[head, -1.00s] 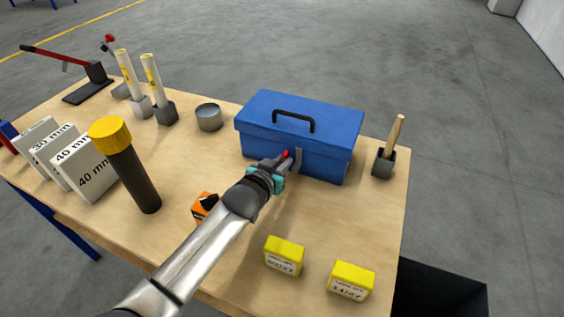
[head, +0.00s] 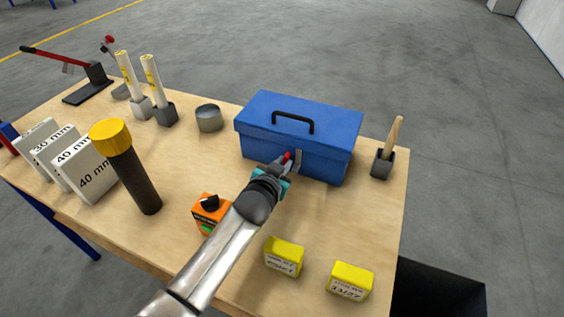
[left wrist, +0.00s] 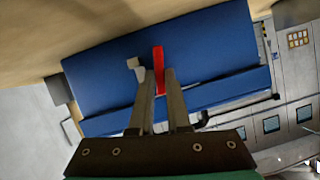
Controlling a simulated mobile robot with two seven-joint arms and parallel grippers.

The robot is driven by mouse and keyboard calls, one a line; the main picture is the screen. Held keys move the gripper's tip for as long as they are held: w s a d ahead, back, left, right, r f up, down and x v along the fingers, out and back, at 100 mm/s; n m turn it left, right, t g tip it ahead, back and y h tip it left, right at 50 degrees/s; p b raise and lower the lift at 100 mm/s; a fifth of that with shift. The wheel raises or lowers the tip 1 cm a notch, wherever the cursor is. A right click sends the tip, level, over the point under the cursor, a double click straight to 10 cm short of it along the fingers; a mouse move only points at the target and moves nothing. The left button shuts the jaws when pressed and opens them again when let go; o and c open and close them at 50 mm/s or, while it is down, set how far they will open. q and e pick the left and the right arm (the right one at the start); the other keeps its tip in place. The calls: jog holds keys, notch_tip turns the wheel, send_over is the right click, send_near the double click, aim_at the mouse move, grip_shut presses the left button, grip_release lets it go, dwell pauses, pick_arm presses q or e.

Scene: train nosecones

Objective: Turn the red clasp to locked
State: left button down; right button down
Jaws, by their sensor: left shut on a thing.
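The blue toolbox (head: 325,160) stands closed on the wooden table, its black handle on top. The red clasp (head: 287,156) is on its front face, beside a grey bracket (head: 298,160). My left gripper (head: 282,164) is at the front face, shut on the red clasp. In the left wrist view the red clasp (left wrist: 159,62) shows between the two fingers of the left gripper (left wrist: 157,84), and its end sticks out past them. The fingers partly hide the clasp. My right gripper is not in view.
An orange box (head: 209,214) with a black knob is left of my forearm. Two yellow boxes (head: 284,256) (head: 350,281) are near the front edge. A black tube with yellow cap (head: 133,170) stands left. A mallet in a holder (head: 383,163) is right of the toolbox.

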pick_arm(q)
jog(key=shift+s+d+f+m+y+b, duration=0.15)
jog(key=shift+m+y+b, duration=0.25)
jog(key=shift+m, duration=0.4)
jog(key=shift+d+m+t+y+b, duration=0.1)
jog(key=shift+m+t+y+b, duration=0.4)
jog(key=shift+m+t+b, duration=0.15)
jog(key=c, duration=0.9)
grip_release()
